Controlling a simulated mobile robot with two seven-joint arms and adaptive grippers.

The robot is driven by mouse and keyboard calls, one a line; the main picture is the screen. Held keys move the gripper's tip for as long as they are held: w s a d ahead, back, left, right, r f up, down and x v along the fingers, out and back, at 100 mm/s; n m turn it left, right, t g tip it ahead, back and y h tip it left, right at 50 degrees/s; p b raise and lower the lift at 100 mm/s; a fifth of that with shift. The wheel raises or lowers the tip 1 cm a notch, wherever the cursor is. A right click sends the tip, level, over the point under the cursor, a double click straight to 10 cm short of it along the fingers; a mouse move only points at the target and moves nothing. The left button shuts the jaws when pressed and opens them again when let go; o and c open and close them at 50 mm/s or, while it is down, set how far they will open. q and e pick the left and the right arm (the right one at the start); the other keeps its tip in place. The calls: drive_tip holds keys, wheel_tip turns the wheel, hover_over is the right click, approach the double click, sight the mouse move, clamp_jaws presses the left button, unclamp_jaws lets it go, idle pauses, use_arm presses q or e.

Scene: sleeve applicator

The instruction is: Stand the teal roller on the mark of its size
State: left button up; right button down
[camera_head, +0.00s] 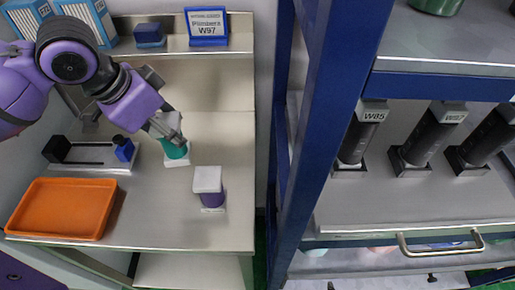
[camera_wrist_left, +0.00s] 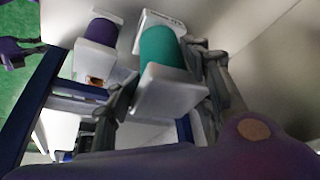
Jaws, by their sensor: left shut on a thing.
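The teal roller (camera_head: 175,149) stands about upright at the middle of the bench, over a white mark plate (camera_head: 178,163). My left gripper (camera_head: 168,132) is around its upper end and shut on it. In the left wrist view the teal roller (camera_wrist_left: 162,47) has a white block end (camera_wrist_left: 172,88) between the fingers of my left gripper (camera_wrist_left: 165,92). The mark plate (camera_wrist_left: 160,18) shows at its far end with print too small to read. I cannot tell whether roller and plate touch. My right gripper is not in view.
A purple roller (camera_head: 212,194) with a white block on top stands on another white plate (camera_head: 213,209) to the right. An orange tray (camera_head: 63,208) lies front left. A dark fixture with a blue block (camera_head: 123,149) is left. A sign (camera_head: 207,26) stands behind.

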sight(182, 154)
use_arm(q)
drive_tip(key=shift+s+r+m, duration=0.15)
drive_tip(key=shift+s+m, duration=0.25)
drive_tip(key=shift+m, duration=0.1)
drive_tip(key=shift+s, duration=0.25)
drive_tip(key=shift+m, duration=0.3)
wheel_tip(182, 154, down, 4)
drive_tip(key=shift+s+b, duration=0.1)
drive_tip(key=shift+b, duration=0.2)
drive_tip(key=shift+f, duration=2.75)
drive_tip(key=shift+f, duration=0.1)
drive_tip(key=o, duration=1.6)
drive_tip(key=shift+c, duration=0.2)
